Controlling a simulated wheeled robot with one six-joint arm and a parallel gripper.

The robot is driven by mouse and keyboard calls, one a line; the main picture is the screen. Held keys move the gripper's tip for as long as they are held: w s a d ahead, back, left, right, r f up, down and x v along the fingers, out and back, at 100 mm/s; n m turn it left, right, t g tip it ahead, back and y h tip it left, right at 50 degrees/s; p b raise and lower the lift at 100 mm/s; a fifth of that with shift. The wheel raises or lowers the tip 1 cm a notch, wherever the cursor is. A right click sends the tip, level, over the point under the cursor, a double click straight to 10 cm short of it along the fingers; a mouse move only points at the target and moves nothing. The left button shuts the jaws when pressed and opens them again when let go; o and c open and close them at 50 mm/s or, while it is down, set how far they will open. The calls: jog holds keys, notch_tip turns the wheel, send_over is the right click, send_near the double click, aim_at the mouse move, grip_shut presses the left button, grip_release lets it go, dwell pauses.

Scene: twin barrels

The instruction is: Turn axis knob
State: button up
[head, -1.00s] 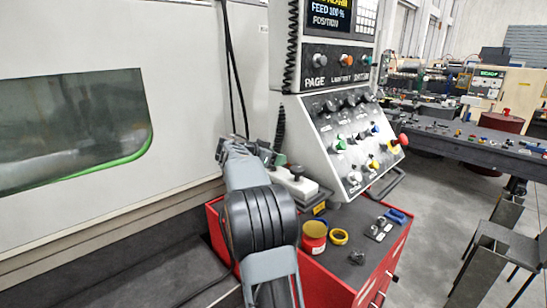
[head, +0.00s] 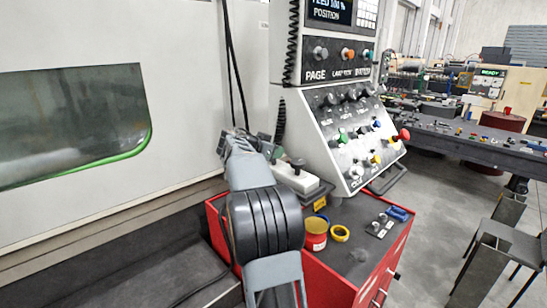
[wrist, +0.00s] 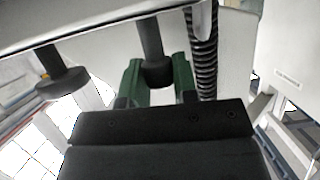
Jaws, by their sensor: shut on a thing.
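My gripper (wrist: 157,82) has two green fingers, one on each side of a dark knob (wrist: 157,72) on a dark stem, and is shut on it. A second dark round knob (wrist: 62,84) hangs on its own stem to the left in the wrist view, apart from the fingers. In the head view a white control box (head: 297,178) with a black knob (head: 297,163) on top stands just right of my gripper (head: 266,148). My wrist hides the gripped knob there. No knob label can be read, so I cannot tell which is the axis knob.
A slanted control panel (head: 325,150) with several coloured knobs rises to the right. A coiled black cable (wrist: 203,55) runs close to the right finger. A red cabinet (head: 345,280) carries a red-and-yellow tin (head: 316,236). The machine's pale wall (head: 190,100) is at left.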

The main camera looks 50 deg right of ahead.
jog(key=f+n+t+b, duration=0.1)
jog(key=b, duration=0.2)
jog(key=shift+s+t, duration=0.1)
jog(key=shift+t, duration=0.2)
jog(key=n+t+b, duration=0.3)
jog(key=shift+r, duration=0.35)
jog(key=n+t+y, duration=0.1)
jog(key=n+t+p, duration=0.1)
jog(key=shift+r+n+t+y, duration=0.3)
jog(key=shift+r+t+y, duration=0.05)
jog(key=shift+t+y, duration=0.05)
jog(key=shift+n+t+y+p, duration=0.3)
jog(key=shift+n+t+p, duration=0.2)
jog(key=shift+n+p, duration=0.15)
jog(key=shift+f, duration=0.15)
jog(key=o, duration=0.9)
jog(key=shift+o, duration=0.2)
